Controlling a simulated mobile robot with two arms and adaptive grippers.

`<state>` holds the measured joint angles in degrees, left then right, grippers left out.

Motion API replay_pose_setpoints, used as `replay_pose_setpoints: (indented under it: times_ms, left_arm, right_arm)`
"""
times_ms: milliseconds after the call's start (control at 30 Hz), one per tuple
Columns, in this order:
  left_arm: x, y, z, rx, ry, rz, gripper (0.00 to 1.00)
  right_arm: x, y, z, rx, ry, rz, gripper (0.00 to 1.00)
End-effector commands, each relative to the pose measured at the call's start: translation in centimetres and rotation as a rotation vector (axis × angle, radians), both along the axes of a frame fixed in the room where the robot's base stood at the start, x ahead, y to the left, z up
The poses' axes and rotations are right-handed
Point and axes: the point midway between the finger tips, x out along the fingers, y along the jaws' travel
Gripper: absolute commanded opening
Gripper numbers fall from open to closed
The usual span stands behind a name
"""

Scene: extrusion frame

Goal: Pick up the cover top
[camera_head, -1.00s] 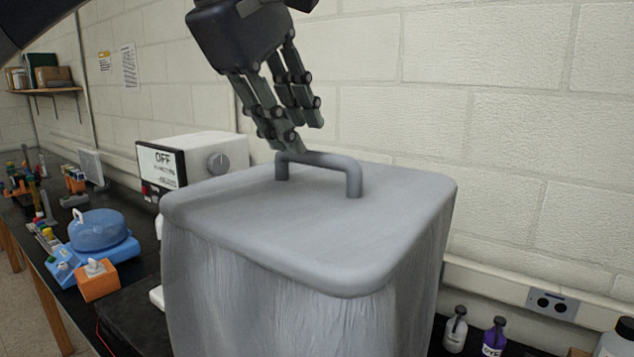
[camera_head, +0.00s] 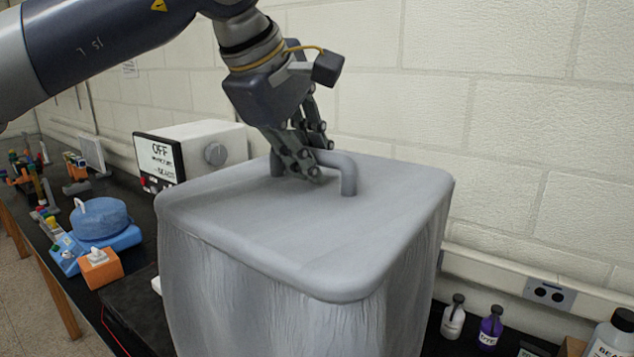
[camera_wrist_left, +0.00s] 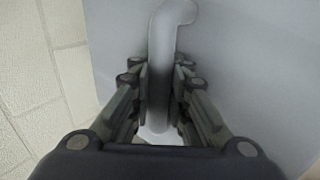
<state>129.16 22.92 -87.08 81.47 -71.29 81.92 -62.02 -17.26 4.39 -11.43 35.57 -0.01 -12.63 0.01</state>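The cover top (camera_head: 300,225) is a grey, rounded-corner lid with a bar handle (camera_head: 349,175), lying flat on a tall grey ribbed container (camera_head: 290,310). My left gripper (camera_head: 318,162) reaches down from above, its fingers on either side of the handle bar. In the left wrist view the handle (camera_wrist_left: 165,60) runs between the two finger pads (camera_wrist_left: 160,95), which lie close against both its sides, so the gripper looks shut on it. The fingers hide part of the bar. My right gripper is not in view.
A white box with an "OFF" display (camera_head: 205,150) stands behind left. Bottles (camera_head: 490,328) stand at lower right. A block wall (camera_head: 500,120) is close behind.

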Motion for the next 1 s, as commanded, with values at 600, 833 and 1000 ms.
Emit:
replay_pose_setpoints:
  times_ms: [600,833,1000]
  left_arm:
    - [0.0,0.0,1.8,-0.004,-0.005,0.001,0.00]
    - [0.0,-0.1,5.3,-0.005,-0.004,0.000,0.00]
    - [-0.1,-0.1,7.9,-0.003,-0.002,0.000,0.00]
  right_arm:
    - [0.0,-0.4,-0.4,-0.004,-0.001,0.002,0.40]
    - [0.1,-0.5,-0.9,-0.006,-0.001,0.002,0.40]
    - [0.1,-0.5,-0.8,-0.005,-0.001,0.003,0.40]
